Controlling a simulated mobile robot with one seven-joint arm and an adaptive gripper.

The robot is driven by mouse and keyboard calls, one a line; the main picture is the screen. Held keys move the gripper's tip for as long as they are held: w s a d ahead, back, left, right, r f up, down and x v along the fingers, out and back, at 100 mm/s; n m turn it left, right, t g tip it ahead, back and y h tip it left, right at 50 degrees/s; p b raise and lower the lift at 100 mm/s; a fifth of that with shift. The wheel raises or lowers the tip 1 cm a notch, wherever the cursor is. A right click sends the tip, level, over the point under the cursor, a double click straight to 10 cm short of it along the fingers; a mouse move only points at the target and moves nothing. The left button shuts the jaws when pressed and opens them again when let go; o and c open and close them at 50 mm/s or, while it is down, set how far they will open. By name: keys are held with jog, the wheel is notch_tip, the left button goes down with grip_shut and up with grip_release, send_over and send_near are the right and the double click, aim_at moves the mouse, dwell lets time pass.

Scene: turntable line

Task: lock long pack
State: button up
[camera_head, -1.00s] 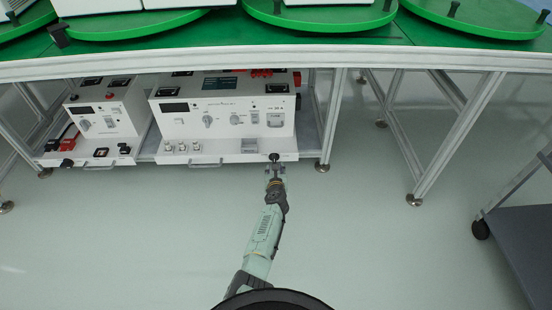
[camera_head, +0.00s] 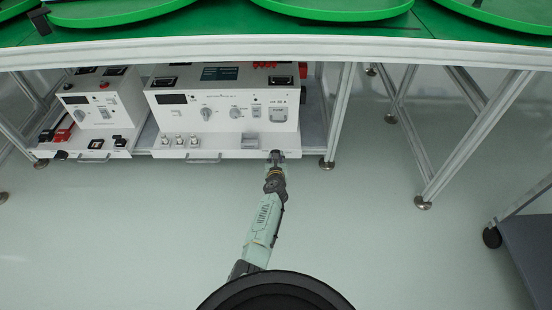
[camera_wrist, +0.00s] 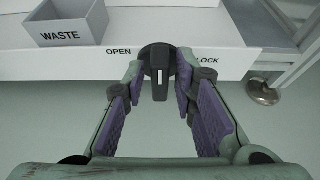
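The long pack (camera_head: 225,115) is the wider white unit on the shelf under the green-topped table. Its front ledge also shows in the wrist view (camera_wrist: 225,57). There a dark round knob (camera_wrist: 159,62) with a white mark sits between the words OPEN on the left and LOCK on the right. The knob's grip bar points straight down. My gripper (camera_wrist: 160,78) is open, with its purple-padded fingers on either side of the knob. I cannot tell whether the fingertips touch it. In the head view my gripper (camera_head: 276,160) is at the ledge's right end and hides most of the knob.
A grey WASTE bin (camera_wrist: 72,33) stands on the ledge left of the knob. A smaller white pack (camera_head: 100,115) is to the left. A table leg (camera_head: 340,115) stands close on the right. A grey cart (camera_head: 528,240) is at far right. The floor in front is clear.

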grip_shut()
jog(key=shift+d+m, duration=0.1)
jog(key=shift+m, duration=0.2)
jog(key=m+t+y+b, duration=0.1)
jog(key=m+y, duration=0.1)
jog(key=m, duration=0.2)
jog(key=d+f+m+t+y+b, duration=0.1)
jog(key=m+y, duration=0.1)
jog(key=m, duration=0.2)
jog(key=m+t+y+b, duration=0.1)
jog(key=m+y+b, duration=0.1)
jog(key=m, duration=0.2)
jog(key=shift+w+d+f+m+y, duration=0.15)
jog(key=shift+d+f+m+y, duration=0.15)
jog(key=shift+y, duration=0.1)
dwell(0.4)
dwell(0.5)
jog(key=shift+o, duration=1.5)
grip_release()
